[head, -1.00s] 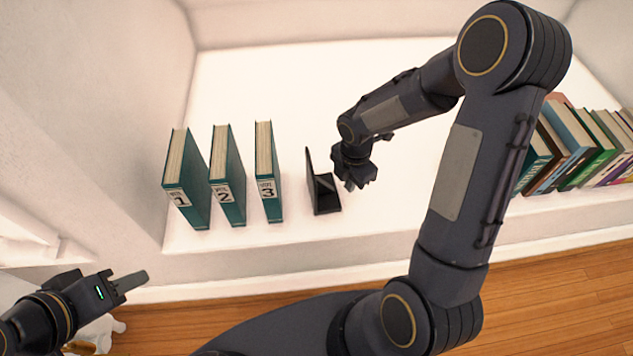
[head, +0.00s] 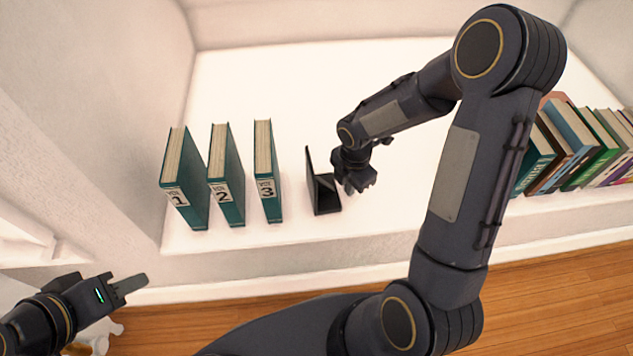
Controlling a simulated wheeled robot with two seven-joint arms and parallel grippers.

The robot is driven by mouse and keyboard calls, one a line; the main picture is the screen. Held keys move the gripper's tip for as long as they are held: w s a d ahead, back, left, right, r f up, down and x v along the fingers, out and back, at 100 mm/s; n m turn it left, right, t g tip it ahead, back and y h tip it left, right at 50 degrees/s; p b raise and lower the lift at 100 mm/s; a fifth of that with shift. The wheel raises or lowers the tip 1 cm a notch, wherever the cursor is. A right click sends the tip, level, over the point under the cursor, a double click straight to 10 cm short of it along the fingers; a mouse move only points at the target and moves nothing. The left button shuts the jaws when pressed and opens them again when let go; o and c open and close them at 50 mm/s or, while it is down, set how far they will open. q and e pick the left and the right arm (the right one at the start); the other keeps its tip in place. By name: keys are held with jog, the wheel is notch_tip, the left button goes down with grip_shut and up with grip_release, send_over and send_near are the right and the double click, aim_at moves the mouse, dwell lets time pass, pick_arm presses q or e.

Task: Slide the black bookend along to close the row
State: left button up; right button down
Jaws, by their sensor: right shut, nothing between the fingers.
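The black bookend (head: 325,194) stands on the white shelf in the head view, its upright plate on the left and its foot to the right. Three teal volumes stand in a row to its left: volume 1 (head: 184,185), volume 2 (head: 226,180) and volume 3 (head: 266,175). Small gaps show between them, and a gap separates volume 3 from the bookend. My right gripper (head: 358,188) is shut and empty, close beside the bookend's right side; I cannot tell whether they touch. My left gripper (head: 130,284) is at the lower left, away from the shelf; its finger opening is unclear.
The white shelf (head: 260,75) is bare behind the row. Several other books (head: 580,150) lean together at the right, partly behind my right arm. A wall closes the shelf's left end. The wooden floor (head: 560,295) lies below the shelf's front edge.

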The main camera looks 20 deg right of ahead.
aim_at(298, 198)
jog(key=shift+a, duration=0.1)
jog(key=shift+w+a+b, duration=0.15)
jog(key=shift+w+a, duration=0.35)
jog(key=shift+a, duration=1.55)
jog(key=shift+w+a+b, duration=0.2)
jog(key=shift+w+a, duration=0.3)
jog(key=shift+a, duration=1.55)
jog(key=shift+w+a+b, duration=0.15)
jog(key=shift+w+a, duration=0.35)
jog(key=shift+a, duration=1.55)
jog(key=shift+w+a+p, duration=0.1)
jog(key=shift+w+a, duration=0.5)
jog(key=shift+a, duration=1.85)
jog(key=shift+w+a+p, duration=0.15)
jog(key=shift+w+a, duration=0.4)
jog(key=shift+a, duration=1.85)
jog(key=shift+w+a+p, duration=0.1)
jog(key=shift+w+a, duration=0.5)
jog(key=shift+a, duration=1.85)
jog(key=shift+d+r, duration=0.1)
